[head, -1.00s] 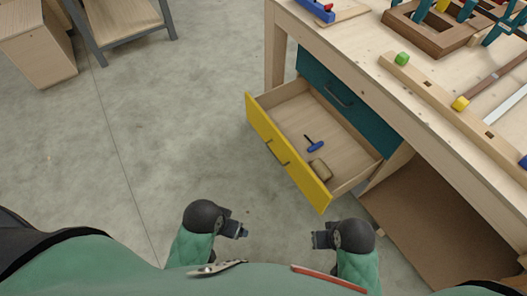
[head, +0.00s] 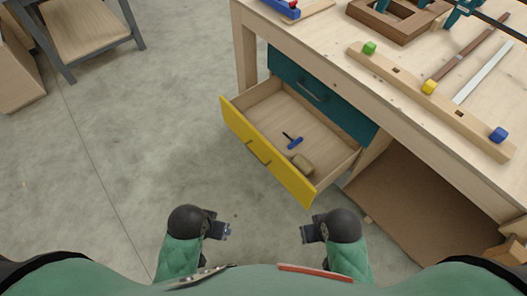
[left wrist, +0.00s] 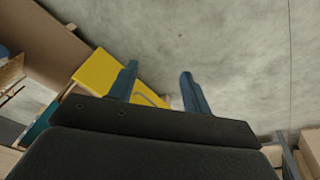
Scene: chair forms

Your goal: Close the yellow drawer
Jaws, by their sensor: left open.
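The yellow drawer (head: 266,152) is pulled out from under the wooden workbench, below a shut teal drawer (head: 322,96). A small blue-handled tool (head: 293,141) and a tan block-like item (head: 302,163) lie inside it. A dark handle (head: 258,153) is on its yellow front. My left gripper (head: 228,231) and my right gripper (head: 304,234) are low in the head view, in front of the drawer and apart from it. In the left wrist view my left gripper (left wrist: 159,82) is open and empty, with the yellow front (left wrist: 108,73) behind its left finger. The right gripper's jaws are too small to judge.
The workbench top (head: 400,112) holds a wooden rail with coloured blocks (head: 428,98) and wooden frames. An open compartment (head: 430,205) is right of the drawer. A grey-legged table (head: 90,28) stands at the upper left. The concrete floor left of the drawer is clear.

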